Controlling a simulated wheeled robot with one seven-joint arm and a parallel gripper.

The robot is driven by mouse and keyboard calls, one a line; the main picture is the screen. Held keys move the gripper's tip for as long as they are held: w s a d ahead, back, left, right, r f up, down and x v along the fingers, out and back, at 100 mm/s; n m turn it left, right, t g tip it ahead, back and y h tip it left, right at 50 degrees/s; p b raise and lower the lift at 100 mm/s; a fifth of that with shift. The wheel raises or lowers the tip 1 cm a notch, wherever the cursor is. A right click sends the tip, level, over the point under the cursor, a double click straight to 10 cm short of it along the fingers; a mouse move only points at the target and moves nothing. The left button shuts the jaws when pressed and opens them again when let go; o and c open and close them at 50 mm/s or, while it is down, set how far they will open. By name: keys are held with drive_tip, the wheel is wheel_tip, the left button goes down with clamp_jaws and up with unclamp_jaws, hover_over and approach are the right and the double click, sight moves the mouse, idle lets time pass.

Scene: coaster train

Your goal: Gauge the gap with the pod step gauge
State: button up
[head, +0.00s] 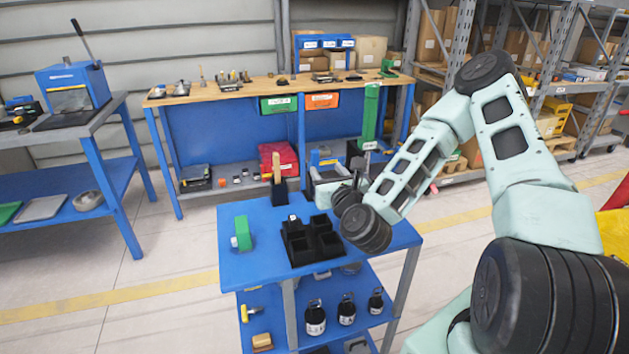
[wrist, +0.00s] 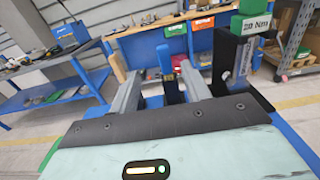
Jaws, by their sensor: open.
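My gripper (head: 322,178) is above the back part of the blue cart top (head: 240,268). In the wrist view my gripper (wrist: 160,82) has its two grey fingers spread apart, with nothing clearly held between them. A black block (head: 280,191) with an upright wooden handle (head: 276,164) stands at the cart's back edge, left of my gripper. A black compartment tray (head: 301,252) sits in the middle of the cart top, in front of my gripper. A green piece (head: 242,231) stands at the left. I cannot tell which item is the pod step gauge, and no gap is clearly visible.
A tall green post (head: 370,112) on a black stand rises close to the right of my gripper; its label reads 20 Nm in the wrist view (wrist: 257,25). Black bottles (head: 315,318) stand on the cart's lower shelf. A wooden-topped workbench (head: 210,91) is behind.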

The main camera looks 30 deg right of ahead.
sight(316, 155)
drive_tip(key=b, duration=0.3)
drive_tip(key=shift+w+f, duration=0.35)
drive_tip(key=shift+d+b+x, duration=0.15)
drive_tip(key=shift+b+x, duration=0.4)
drive_tip(key=shift+x, duration=2)
drive_tip(key=shift+d+b+x, duration=0.15)
drive_tip(key=shift+b+x, duration=0.4)
drive_tip(key=shift+x, duration=2)
drive_tip(key=shift+s, duration=0.1)
clamp_jaws()
